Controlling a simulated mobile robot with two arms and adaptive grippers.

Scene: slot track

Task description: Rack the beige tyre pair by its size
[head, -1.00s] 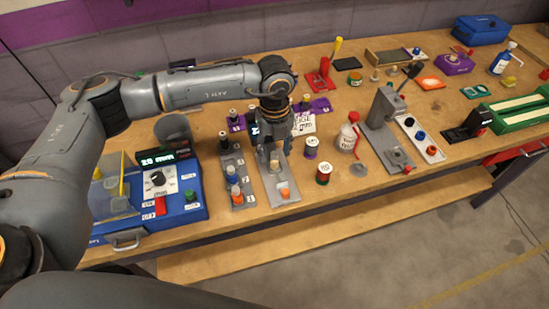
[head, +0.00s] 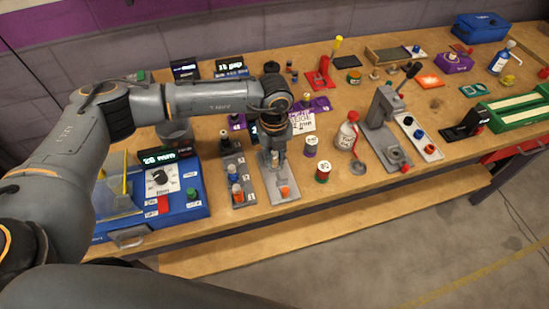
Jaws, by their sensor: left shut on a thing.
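My left gripper (head: 277,157) points down over a grey plate (head: 281,204) that carries an orange peg (head: 285,191). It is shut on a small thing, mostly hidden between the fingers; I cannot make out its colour. Left of it a grey rack (head: 226,168) with numbered white labels holds several small dark, pale and orange-based pieces. A purple rack (head: 320,104) lies behind the gripper, partly hidden by it. A white card (head: 303,121) with handwriting stands there. I cannot pick out the beige tyre pair for certain. My right gripper is not in view.
A blue machine (head: 176,210) with a lit display (head: 165,156) and clear cover stands left. A purple-white spool (head: 311,146), red-green spool (head: 323,171), bottle (head: 347,132) and lever press (head: 386,122) stand right. The table's front edge is close.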

